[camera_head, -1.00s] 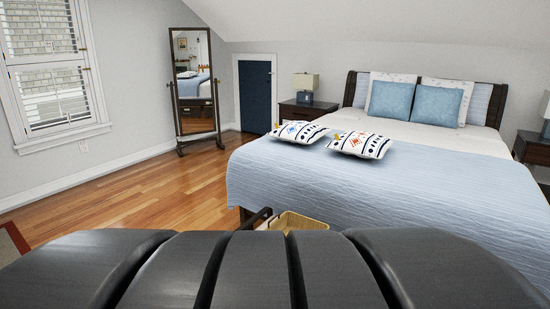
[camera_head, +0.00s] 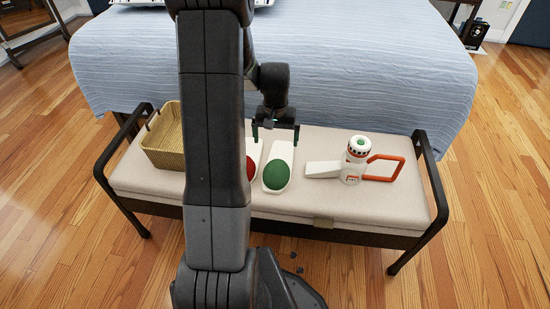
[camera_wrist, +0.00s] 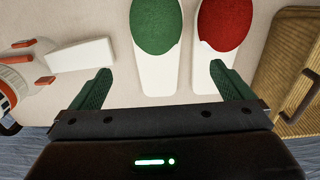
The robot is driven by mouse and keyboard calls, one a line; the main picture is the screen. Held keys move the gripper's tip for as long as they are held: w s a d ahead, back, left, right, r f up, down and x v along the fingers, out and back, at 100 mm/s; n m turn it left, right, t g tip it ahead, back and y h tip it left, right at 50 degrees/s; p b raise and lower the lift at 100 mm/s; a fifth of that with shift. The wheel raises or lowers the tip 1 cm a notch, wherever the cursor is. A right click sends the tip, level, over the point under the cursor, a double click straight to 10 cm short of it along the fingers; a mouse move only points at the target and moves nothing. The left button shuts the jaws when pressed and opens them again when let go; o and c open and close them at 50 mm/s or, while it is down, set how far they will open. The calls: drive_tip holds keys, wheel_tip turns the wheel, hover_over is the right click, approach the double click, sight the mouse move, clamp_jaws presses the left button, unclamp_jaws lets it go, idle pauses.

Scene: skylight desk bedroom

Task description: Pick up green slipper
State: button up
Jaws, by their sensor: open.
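The green slipper (camera_head: 277,175) lies on the bench seat, a white sole with a green rounded toe. It also shows in the wrist view (camera_wrist: 158,70), toe at the top edge. The red slipper lies beside it, partly hidden by my arm in the head view and clear in the wrist view (camera_wrist: 223,30). My gripper (camera_head: 276,133) is open and empty, over the white heel end of the green slipper. In the wrist view its fingers (camera_wrist: 160,72) spread to either side of that heel, and the right finger overlaps the red slipper's sole. Whether anything touches is unclear.
The beige bench (camera_head: 385,205) has dark raised end rails. A wicker basket (camera_head: 163,140) stands at its left. A white bottle-like object with an orange handle (camera_head: 354,165) stands to the right. The bed (camera_head: 370,65) is close behind. Wood floor (camera_head: 480,240) is open at right.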

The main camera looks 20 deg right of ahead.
sight(278, 160)
drive_tip(key=shift+w+d+f, duration=0.7)
drive_tip(key=shift+f, duration=0.2)
wheel_tip(278, 160, down, 8)
drive_tip(key=shift+s+r+b, duration=0.1)
drive_tip(key=shift+r+b, duration=0.05)
drive_tip(key=shift+b, duration=0.95)
drive_tip(key=f, duration=0.1)
drive_tip(key=f+b, duration=0.1)
drive_tip(key=f, duration=0.2)
drive_tip(key=shift+s+a+f+b, duration=0.1)
drive_tip(key=shift+s+f+b, duration=0.15)
drive_tip(key=shift+s+b, duration=0.1)
drive_tip(key=shift+f, duration=0.5)
drive_tip(key=shift+r, duration=0.1)
drive_tip(key=shift+c, duration=0.2)
drive_tip(key=c, duration=0.8)
